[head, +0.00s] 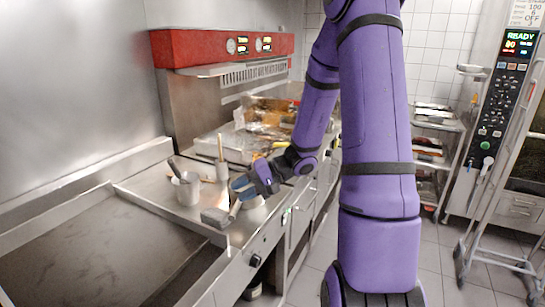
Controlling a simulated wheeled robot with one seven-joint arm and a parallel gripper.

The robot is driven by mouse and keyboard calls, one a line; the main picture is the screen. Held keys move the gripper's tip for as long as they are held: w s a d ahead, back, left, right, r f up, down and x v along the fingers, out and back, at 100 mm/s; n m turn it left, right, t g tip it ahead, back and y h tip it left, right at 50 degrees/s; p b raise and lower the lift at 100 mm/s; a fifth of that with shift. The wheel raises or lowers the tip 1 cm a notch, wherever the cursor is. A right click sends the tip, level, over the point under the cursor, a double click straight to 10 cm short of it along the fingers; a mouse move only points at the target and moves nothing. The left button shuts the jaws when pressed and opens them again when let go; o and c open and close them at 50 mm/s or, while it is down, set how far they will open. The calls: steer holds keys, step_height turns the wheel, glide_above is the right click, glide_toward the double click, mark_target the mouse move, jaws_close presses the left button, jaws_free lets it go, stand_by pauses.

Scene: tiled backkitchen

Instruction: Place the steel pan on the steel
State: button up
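My gripper (240,187) is at the end of my purple arm, over the steel counter (150,187) near its front edge. It is small and dark here, and I cannot tell whether its fingers are open or shut. A grey flat-ended object with a short light handle (216,217) is just below it, at the counter's front edge. I cannot tell whether this is the steel pan, or whether the gripper touches it. A steel pot-like container (187,190) with a dark handle sticking up stands left of my gripper.
A large flat griddle-like surface (100,250) with a raised rim fills the lower left. A red-topped steel appliance (222,47) stands behind the counter. A tray of cluttered items (265,125) is further back. A rack trolley (500,200) and control panel (500,95) are right. The tiled floor between is clear.

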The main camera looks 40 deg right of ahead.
steer(key=s+a+r+n+g+h, duration=0.5)
steer(key=s+a+r, duration=0.4)
steer(key=s+r, duration=0.15)
steer(key=s+r+n+t+h, duration=0.1)
steer(key=s+r+t+h, duration=0.2)
steer(key=s+r+h, duration=0.3)
steer(key=s+r, duration=0.4)
steer(key=s, duration=0.1)
steer(key=shift+d+n+t, duration=0.3)
